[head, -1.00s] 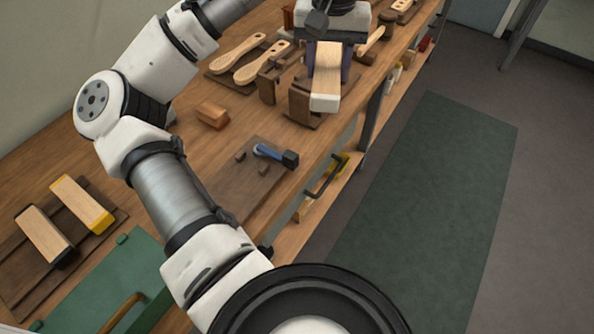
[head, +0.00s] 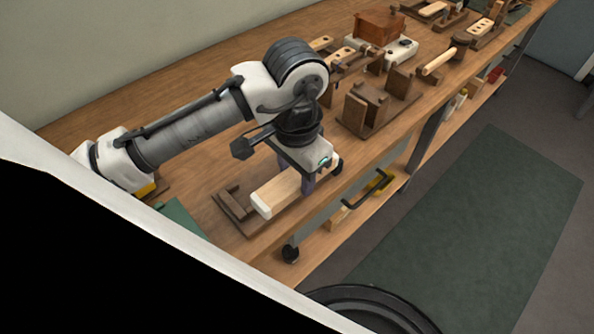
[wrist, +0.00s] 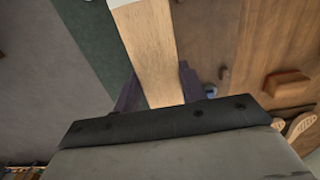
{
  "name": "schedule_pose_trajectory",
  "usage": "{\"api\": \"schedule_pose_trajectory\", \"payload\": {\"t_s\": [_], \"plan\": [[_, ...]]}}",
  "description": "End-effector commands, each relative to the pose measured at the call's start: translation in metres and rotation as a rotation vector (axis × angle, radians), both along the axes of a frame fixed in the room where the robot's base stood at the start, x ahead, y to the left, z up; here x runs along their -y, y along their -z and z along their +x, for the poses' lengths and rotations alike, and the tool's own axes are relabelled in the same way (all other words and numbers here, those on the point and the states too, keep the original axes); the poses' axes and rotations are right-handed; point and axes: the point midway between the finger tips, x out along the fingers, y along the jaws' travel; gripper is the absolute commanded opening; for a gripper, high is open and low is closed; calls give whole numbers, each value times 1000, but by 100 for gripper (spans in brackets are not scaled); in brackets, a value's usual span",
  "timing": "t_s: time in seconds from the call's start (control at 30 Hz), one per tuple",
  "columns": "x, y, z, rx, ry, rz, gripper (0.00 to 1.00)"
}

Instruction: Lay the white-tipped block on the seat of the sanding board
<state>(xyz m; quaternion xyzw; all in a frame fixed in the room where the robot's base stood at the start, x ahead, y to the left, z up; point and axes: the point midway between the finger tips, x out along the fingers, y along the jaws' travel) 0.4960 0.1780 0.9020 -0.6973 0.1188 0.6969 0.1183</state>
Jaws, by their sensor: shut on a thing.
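My gripper (head: 308,182) is shut on the white-tipped block (head: 280,192), a long pale wooden block with a white end. In the head view the block is over the sanding board (head: 246,224), a dark brown board with small wooden stops, near the bench's front edge. The white tip points to the lower left. Whether the block touches the board cannot be told. In the wrist view the block (wrist: 150,50) runs up between my two purple fingers, its white tip cut off at the top. My arm and the block hide much of the board.
A brown wooden fixture (head: 375,108) stands farther along the bench (head: 190,75). A green mat (head: 480,210) lies on the floor in front. A dark handle (head: 370,187) sticks out below the bench edge. An orange-brown block (wrist: 287,83) shows in the wrist view.

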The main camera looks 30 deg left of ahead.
Motion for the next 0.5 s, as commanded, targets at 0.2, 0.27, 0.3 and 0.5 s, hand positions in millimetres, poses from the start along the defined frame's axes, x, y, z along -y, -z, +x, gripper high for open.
{"api": "schedule_pose_trajectory", "payload": {"t_s": [0.2,0.27,0.3,0.5], "plan": [[-14,6,4,-1,-3,1,15],[-21,8,6,-1,-3,1,15],[-25,10,8,0,-5,1,15],[-47,15,16,0,-4,1,15]]}}
